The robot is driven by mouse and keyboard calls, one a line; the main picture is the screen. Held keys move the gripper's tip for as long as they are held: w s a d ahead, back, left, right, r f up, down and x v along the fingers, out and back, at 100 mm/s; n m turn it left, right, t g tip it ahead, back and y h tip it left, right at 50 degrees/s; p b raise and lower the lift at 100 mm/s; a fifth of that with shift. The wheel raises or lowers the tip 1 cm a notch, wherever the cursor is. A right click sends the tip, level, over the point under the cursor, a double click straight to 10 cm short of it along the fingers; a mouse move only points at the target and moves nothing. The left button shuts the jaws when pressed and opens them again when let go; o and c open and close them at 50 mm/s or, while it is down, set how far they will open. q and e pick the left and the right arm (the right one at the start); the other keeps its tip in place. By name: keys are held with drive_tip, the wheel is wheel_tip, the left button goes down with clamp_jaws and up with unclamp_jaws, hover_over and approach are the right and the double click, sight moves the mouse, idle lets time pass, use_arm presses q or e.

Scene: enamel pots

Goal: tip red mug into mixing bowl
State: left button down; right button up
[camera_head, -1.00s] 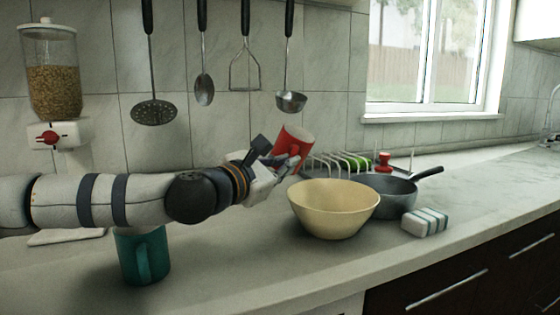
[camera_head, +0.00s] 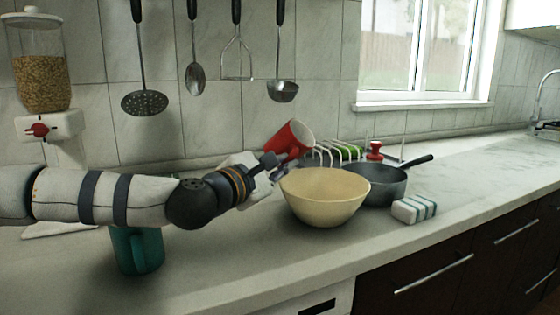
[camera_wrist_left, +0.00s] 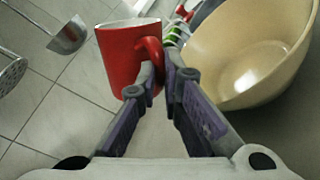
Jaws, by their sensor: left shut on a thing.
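The red mug (camera_head: 291,137) is held tilted, its white rim facing up and to the right, a little above and behind the left rim of the cream mixing bowl (camera_head: 325,205). My left gripper (camera_head: 275,163) is shut on the mug. In the left wrist view the fingers (camera_wrist_left: 163,82) close at the handle of the mug (camera_wrist_left: 122,60), and the bowl (camera_wrist_left: 250,50) is to the right, apart from the mug. The inside of the bowl that shows looks empty. The mug's contents are hidden. My right gripper is not in view.
A dark pan (camera_head: 385,186) stands behind the bowl at right, and a striped sponge (camera_head: 414,208) lies in front of it. A wire rack (camera_head: 335,152) is behind the bowl. A teal mug (camera_head: 138,250) stands below my left arm. Utensils hang on the wall.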

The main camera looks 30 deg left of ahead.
use_arm(q)
drive_tip(key=shift+a+r+m+p, duration=0.15)
drive_tip(key=shift+r+m+p, duration=0.2)
drive_tip(key=shift+m+p, duration=0.2)
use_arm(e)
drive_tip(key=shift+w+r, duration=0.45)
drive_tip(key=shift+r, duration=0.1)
